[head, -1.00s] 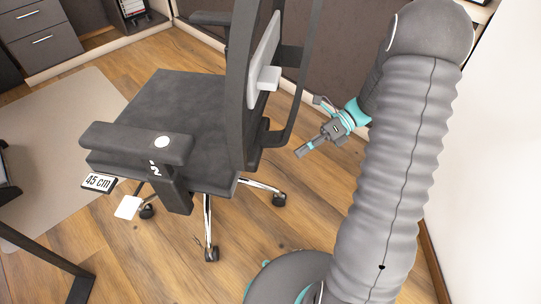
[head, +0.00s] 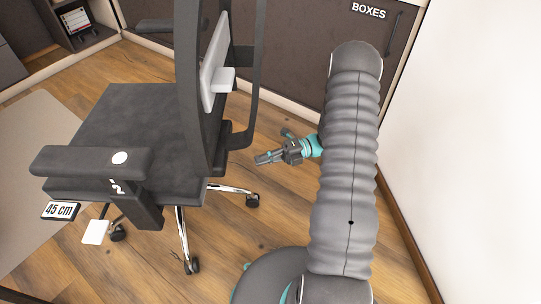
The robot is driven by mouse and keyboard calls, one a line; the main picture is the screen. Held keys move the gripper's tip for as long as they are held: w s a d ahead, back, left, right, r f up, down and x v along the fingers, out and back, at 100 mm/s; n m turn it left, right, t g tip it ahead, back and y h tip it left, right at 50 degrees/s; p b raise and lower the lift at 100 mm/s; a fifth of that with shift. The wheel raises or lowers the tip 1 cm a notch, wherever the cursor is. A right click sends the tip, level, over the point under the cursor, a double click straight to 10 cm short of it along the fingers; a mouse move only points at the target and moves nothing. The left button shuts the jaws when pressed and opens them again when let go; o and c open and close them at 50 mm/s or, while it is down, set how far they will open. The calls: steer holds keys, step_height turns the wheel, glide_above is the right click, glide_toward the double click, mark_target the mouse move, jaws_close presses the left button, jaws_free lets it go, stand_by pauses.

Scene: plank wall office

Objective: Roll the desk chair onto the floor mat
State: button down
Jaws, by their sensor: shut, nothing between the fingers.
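The dark grey desk chair (head: 135,115) stands upright on its chrome wheeled base, left of centre in the head view. Its backrest is on its right side, toward my arm, and an armrest faces me. The beige floor mat (head: 30,150) lies at the left edge, beyond the chair's seat; the chair hides part of it. The casters I can see rest on the wood floor. My gripper (head: 262,159) is shut and empty, to the right of the backrest and pointing left at it, apart from it by a small gap.
A dark cabinet marked BOXES (head: 340,50) stands behind my arm. A white wall (head: 470,170) closes off the right side. An open shelf (head: 82,22) with binders is at the back left. Bare wood floor (head: 105,275) lies in front of the chair.

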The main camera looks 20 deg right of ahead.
mark_target(226, 162)
steer(key=a, duration=0.2)
steer(key=w+a, duration=0.1)
steer(key=a, duration=0.1)
steer(key=w+a, duration=0.1)
steer(key=a, duration=0.2)
steer(key=shift+w+a, duration=0.1)
steer(key=shift+w, duration=0.05)
steer(key=shift+w+a, duration=0.25)
steer(key=shift+w, duration=0.05)
